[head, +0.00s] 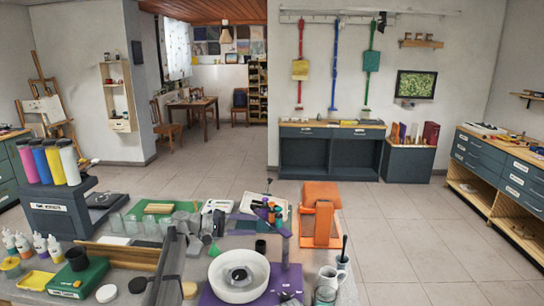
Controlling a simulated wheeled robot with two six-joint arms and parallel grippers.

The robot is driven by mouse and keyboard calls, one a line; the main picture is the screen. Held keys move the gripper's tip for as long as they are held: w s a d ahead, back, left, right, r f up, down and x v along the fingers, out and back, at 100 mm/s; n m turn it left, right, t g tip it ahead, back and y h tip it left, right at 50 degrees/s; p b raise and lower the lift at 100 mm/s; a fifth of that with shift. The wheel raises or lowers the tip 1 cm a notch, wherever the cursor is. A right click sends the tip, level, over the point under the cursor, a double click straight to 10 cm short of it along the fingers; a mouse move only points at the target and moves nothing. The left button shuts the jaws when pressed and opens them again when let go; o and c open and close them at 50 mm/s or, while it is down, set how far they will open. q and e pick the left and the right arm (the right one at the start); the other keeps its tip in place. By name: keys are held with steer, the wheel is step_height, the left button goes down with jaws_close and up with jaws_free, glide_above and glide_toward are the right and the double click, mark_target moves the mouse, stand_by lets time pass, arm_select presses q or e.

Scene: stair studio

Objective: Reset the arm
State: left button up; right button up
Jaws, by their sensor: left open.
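My left gripper (177,236) appears as grey, narrow parts rising from the bottom edge at the left-centre of the head view, over the cluttered worktable (205,272). It is open, and I see nothing held between its fingers. Part of the arm behind it is cut off by the frame's lower edge. My right gripper is not in view.
A white bowl (239,292) stands on a purple base (209,298) right of the gripper. A wooden bar (118,257), a green box (75,280) and several bottles are left. An orange stand (320,215) is at the back right. Floor (405,235) beyond is clear.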

arm_select(q)
steer(key=s+d+f+m+g+y, duration=0.1)
steer(key=s+d+f+y, duration=0.2)
steer(key=s+f, duration=0.35)
steer(key=s+d+f+m+g+y+b, duration=0.1)
steer(key=s+d+f+g+y, duration=0.2)
steer(key=s, duration=0.6)
steer(key=s+d+f+m+y, duration=0.1)
steer(key=s+d+f+y, duration=0.25)
steer(key=s+f, duration=0.35)
steer(key=s+a+f+m+y, duration=0.1)
steer(key=s+a+f+y, duration=0.1)
steer(key=s, duration=0.5)
steer(key=s+a+f+m+t+y, duration=0.1)
steer(key=s+a+f+y, duration=0.1)
steer(key=s+a+y, duration=0.3)
steer(key=s+y+b, duration=0.1)
steer(key=s, duration=0.2)
steer(key=shift+s+a+m, duration=0.3)
steer(key=shift+c, duration=0.3)
